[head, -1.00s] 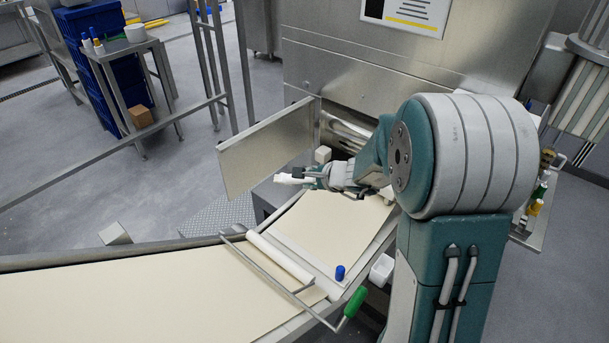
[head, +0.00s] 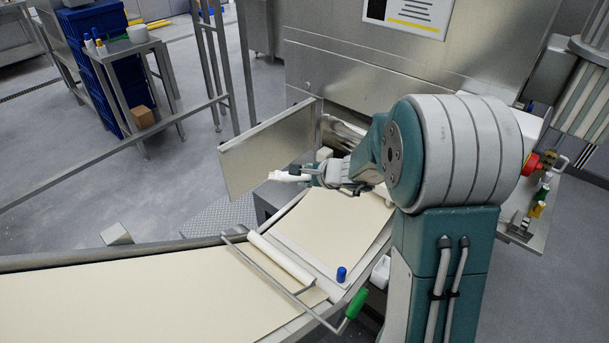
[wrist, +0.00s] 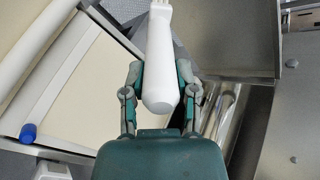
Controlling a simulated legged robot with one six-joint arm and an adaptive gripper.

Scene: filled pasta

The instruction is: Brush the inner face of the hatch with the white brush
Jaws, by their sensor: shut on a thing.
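The hatch (head: 262,152) is a flat metal panel standing open at the left of the machine, its face toward my arm. My gripper (head: 310,174) is in front of the hatch's lower part, shut on the white brush (head: 284,177). In the wrist view the brush (wrist: 160,60) lies between the two fingers of my gripper (wrist: 160,85), with its bristle end pointing away at the top edge. The hatch (wrist: 225,35) shows beyond the fingers in the wrist view. I cannot tell whether the bristles touch the hatch.
A belt with pale dough sheet (head: 120,285) runs below. The machine front (head: 370,65) stands behind. A metal rail (head: 120,148) crosses at the left.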

